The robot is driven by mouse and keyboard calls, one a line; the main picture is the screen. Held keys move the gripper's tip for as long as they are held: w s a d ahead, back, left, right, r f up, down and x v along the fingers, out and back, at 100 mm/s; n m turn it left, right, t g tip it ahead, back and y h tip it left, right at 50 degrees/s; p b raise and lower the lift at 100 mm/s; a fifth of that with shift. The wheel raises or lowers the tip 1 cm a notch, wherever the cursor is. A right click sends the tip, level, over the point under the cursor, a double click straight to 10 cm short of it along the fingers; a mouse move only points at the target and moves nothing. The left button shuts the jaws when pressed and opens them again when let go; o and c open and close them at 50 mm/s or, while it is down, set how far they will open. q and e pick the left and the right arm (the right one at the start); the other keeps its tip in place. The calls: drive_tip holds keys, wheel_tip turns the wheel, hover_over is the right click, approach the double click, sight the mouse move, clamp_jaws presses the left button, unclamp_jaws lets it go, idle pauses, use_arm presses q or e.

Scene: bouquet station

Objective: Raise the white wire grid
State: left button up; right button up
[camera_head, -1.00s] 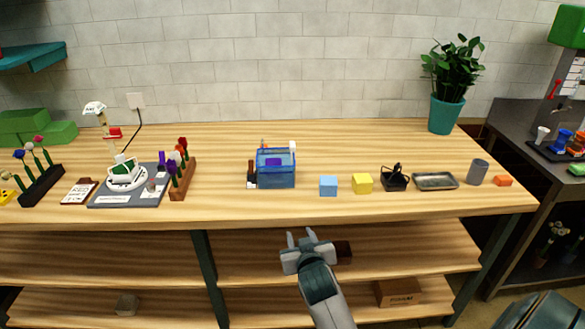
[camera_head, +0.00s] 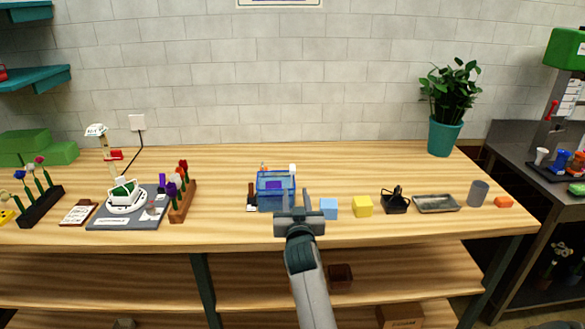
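A small white frame with green inside it (camera_head: 124,189) sits on a round white base (camera_head: 126,203) on the grey station board (camera_head: 112,223) at the left of the bench. It may be the white wire grid, but it is too small for me to make out wires. My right gripper (camera_head: 296,200) is open, its fingers apart and pointing away from me. It appears in front of the blue bin (camera_head: 277,190), covers part of it, and is far to the right of the white frame. My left gripper is out of view.
Flower racks (camera_head: 182,202) (camera_head: 41,208) stand either side of the board, and a lamp-like post (camera_head: 107,150) behind it. Right of the bin are a blue cube (camera_head: 329,208), yellow cube (camera_head: 362,206), black basket (camera_head: 395,201), metal tray (camera_head: 437,204) and grey cup (camera_head: 478,193). The back middle is clear.

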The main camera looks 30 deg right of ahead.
sight(293, 171)
drive_tip(key=p+x, duration=0.2)
drive_tip(key=x, duration=1.2)
drive_tip(key=shift+w+d+p, duration=0.2)
drive_tip(key=shift+w+p, duration=0.15)
drive_tip(key=shift+p, duration=0.05)
drive_tip(key=shift+x, duration=1.1)
clamp_jaws()
